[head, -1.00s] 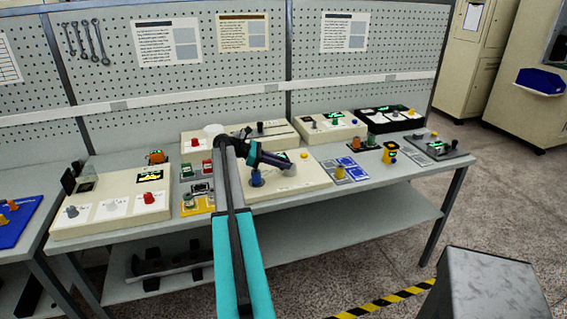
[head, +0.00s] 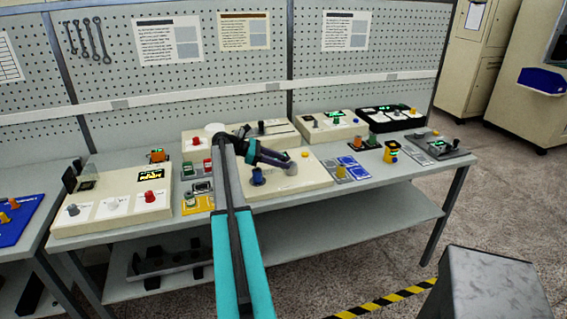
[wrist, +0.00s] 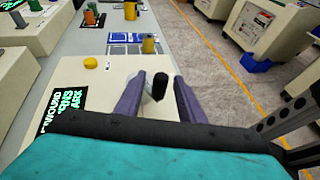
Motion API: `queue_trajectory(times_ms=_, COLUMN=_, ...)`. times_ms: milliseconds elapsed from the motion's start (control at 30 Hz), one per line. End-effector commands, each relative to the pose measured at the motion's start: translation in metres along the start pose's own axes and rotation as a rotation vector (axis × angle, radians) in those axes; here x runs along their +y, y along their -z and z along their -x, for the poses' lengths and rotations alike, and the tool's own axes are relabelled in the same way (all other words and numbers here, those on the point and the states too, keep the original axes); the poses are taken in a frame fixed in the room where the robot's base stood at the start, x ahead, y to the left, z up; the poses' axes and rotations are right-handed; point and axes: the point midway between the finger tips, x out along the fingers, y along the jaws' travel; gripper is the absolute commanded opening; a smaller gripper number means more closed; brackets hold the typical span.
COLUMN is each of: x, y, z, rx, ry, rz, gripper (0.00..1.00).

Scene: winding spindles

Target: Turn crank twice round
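The crank shows in the wrist view as an upright black handle (wrist: 160,86) with a pale grey part beside its lower end. My gripper (wrist: 155,80) has its two purple fingers on either side of the handle, with gaps visible, so it looks open around it. In the head view my gripper (head: 282,160) is over the right part of a beige box (head: 312,180), at a grey round part (head: 291,169). The handle cannot be made out there. In the wrist view this box has a green-lettered display (wrist: 62,115), partly cut off, and a yellow button (wrist: 90,62).
A blue-marked mat (head: 352,168) and a yellow part (head: 391,152) lie to the right. Other beige boxes stand behind and at left (head: 112,205).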

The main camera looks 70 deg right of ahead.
Motion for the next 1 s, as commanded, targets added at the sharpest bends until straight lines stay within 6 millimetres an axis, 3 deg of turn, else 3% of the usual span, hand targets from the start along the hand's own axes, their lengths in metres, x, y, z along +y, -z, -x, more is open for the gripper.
queue_trajectory(times_ms=700, x=0.001, y=0.002, z=0.105, rx=0.0, ry=-0.002, rz=-0.001, gripper=0.36)
queue_trajectory(times_ms=1000, x=0.0, y=0.0, z=0.129, rx=0.0, ry=0.0, rz=-0.001, gripper=0.36)
